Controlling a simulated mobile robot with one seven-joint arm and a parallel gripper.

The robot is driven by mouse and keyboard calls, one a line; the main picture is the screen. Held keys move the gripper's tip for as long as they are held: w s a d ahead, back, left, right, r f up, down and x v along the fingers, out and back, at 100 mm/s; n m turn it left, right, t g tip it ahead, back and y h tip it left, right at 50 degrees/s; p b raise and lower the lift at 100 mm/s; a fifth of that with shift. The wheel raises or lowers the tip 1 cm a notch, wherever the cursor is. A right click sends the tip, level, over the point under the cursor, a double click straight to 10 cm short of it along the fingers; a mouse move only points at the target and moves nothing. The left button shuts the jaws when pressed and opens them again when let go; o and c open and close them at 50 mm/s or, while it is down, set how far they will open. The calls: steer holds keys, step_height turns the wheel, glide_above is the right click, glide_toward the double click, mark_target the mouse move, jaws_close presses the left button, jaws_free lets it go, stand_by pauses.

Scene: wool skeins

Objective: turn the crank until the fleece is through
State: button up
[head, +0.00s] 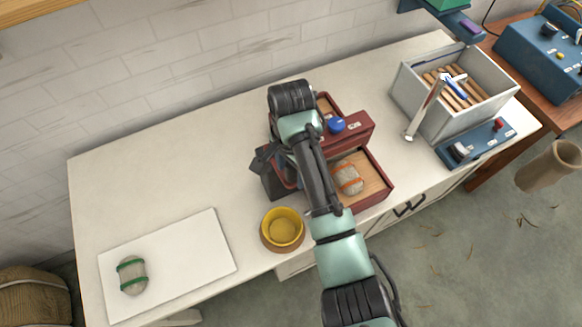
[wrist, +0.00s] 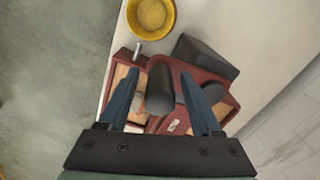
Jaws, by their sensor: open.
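The red-framed machine (head: 350,132) stands on the white counter with a blue knob on top. A grey fleece (head: 348,178) with orange bands lies on its wooden front tray (head: 375,180); in the wrist view it is mostly hidden behind a finger. In the wrist view my gripper (wrist: 159,76) is open over the machine, one finger on each side of a dark upright cylinder that looks like the crank's handle (wrist: 160,88). I cannot tell whether the fingers touch it. In the head view my arm hides the crank and part of the machine.
A second grey bundle with green bands (head: 132,275) lies on a white board (head: 205,250) at left. A grey crate (head: 450,115) of wooden sticks and a blue switch box (head: 477,143) are at right.

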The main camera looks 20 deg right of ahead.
jaws_close()
stand_by(1.3)
